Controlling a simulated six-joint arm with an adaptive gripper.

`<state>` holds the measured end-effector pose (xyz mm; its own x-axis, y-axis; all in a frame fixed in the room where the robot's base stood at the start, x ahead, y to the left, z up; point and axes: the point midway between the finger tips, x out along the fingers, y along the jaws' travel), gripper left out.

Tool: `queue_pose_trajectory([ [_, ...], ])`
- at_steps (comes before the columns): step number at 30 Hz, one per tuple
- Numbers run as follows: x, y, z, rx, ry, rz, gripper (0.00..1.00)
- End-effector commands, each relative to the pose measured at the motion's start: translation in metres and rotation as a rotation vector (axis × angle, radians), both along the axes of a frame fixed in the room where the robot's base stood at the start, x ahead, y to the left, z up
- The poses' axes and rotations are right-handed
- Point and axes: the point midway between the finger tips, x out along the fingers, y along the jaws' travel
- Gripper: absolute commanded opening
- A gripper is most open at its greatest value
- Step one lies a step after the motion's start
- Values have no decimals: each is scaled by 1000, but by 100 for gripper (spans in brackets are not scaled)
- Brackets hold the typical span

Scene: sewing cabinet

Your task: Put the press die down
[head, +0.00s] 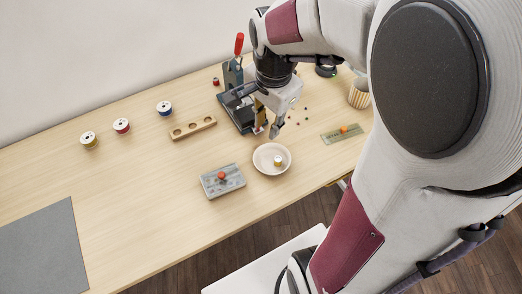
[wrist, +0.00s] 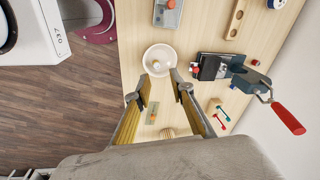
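My gripper (head: 266,132) is above the table, between the hand press and the white bowl. In the wrist view its two fingers (wrist: 158,86) stand apart with nothing seen between them. A small piece (head: 277,160) with a pale top and yellow side stands in the white bowl (head: 262,168); it also shows in the wrist view (wrist: 156,65). I cannot tell whether this is the press die. The dark hand press (head: 240,112) with its red handle (head: 239,44) stands behind the gripper, which partly hides it in the head view.
A grey block (head: 213,187) with a red knob lies left of the bowl. A wooden holder (head: 192,128) and several spools (head: 121,126) stand further left. A green plate (head: 342,134) and striped cup (head: 359,94) are at right. Small beads lie near the gripper. The table's middle left is clear.

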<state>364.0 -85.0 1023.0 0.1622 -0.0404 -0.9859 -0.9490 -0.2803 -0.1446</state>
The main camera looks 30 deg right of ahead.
Motion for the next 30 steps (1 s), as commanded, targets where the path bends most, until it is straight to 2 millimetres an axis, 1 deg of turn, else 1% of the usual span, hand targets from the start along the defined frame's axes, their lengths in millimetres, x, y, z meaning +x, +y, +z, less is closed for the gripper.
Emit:
queue_pose_trajectory([
  [1,-4,6,9,-12,-17,57,23],
  [6,-20,22,30,-55,-57,248,23],
  [15,-51,47,60,-145,-129,584,23],
  [24,-86,69,80,-254,-197,914,23],
  [30,-107,79,87,-329,-235,1108,23],
])
